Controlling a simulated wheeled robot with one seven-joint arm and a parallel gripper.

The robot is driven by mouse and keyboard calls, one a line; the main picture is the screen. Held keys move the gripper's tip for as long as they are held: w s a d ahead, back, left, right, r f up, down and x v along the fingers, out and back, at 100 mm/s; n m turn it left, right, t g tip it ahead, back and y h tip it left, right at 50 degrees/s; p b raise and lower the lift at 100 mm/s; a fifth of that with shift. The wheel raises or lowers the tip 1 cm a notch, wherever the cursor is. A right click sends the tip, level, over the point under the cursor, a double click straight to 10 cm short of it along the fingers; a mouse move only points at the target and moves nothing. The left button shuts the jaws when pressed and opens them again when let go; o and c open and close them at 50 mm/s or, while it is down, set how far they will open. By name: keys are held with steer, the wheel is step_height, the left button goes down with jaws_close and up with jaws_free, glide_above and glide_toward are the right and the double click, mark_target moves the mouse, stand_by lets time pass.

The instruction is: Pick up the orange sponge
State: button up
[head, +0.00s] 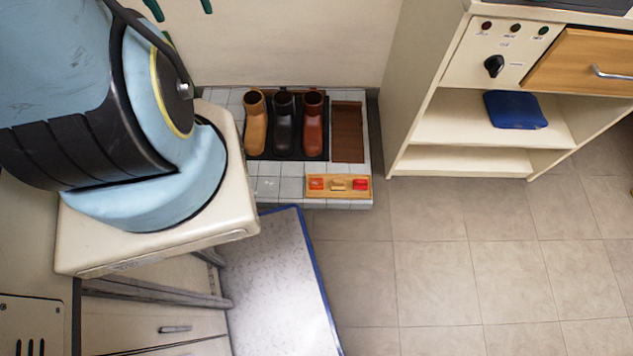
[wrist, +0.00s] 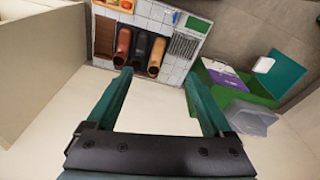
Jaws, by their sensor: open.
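A small wooden tray (head: 338,195) on the front of a tiled platform holds small blocks. An orange-red block (head: 316,184) at its left end looks most like the orange sponge, but it is too small to be sure. A pale block (head: 338,185) and a red block (head: 360,184) lie beside it. In the wrist view the tray (wrist: 105,5) is cut by the top edge. My gripper (wrist: 160,75) is open and empty, with green fingers apart, well away from the tray. Its fingertips (head: 183,13) show at the top edge of the head view.
Tan (head: 256,125), black (head: 284,125) and red-brown (head: 313,125) boots stand behind the tray, beside a brown panel (head: 347,130). A shelf unit (head: 430,160) with a blue folded item (head: 515,109) stands right. The wrist view shows a green bin (wrist: 205,98). Floor (head: 440,260) in front is clear.

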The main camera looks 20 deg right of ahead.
mark_target(317, 182)
stand_by(0.3)
